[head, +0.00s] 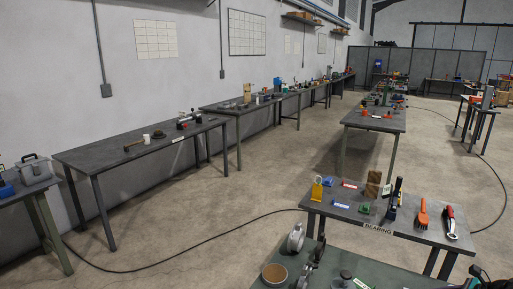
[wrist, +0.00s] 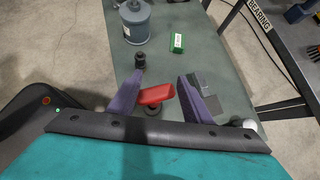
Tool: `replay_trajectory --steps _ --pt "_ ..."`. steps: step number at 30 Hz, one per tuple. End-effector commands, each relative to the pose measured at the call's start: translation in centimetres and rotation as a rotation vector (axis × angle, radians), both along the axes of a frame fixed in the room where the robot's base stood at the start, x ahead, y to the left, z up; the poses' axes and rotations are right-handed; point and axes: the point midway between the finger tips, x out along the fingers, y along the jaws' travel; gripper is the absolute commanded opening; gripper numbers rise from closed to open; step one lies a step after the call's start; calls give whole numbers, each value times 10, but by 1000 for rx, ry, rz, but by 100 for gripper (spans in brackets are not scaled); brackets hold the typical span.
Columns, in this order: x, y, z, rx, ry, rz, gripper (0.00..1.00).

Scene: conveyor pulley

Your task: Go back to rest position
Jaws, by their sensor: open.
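My gripper (wrist: 160,78) shows in the wrist view with its two purple fingers spread apart over the green-grey bench (wrist: 222,88). A red piece (wrist: 157,94) shows between the fingers, nearer the left one, with a dark round part under it; I cannot tell whether it touches that finger. A grey plate-like part (wrist: 206,84) lies partly hidden behind the right finger. I cannot make out my gripper for sure in the head view.
A grey canister (wrist: 136,24), a green box (wrist: 177,43) and a small black knob-like part (wrist: 140,61) stand beyond the fingers. In the head view, a bench labelled BEARING (head: 408,236) holds several tools. Open floor (head: 250,190) and a cable (head: 180,245) lie to the left.

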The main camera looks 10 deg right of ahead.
Motion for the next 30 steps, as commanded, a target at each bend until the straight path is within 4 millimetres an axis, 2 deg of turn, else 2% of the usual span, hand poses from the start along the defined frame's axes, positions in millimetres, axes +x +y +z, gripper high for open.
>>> replay_trajectory --steps 4,18,26,30 --pt "0 0 0 0 0 0 45" --pt "18 25 -13 -57 12 95 45" --pt "36 54 -26 -117 21 204 45" --pt "51 79 -37 -171 27 303 45"
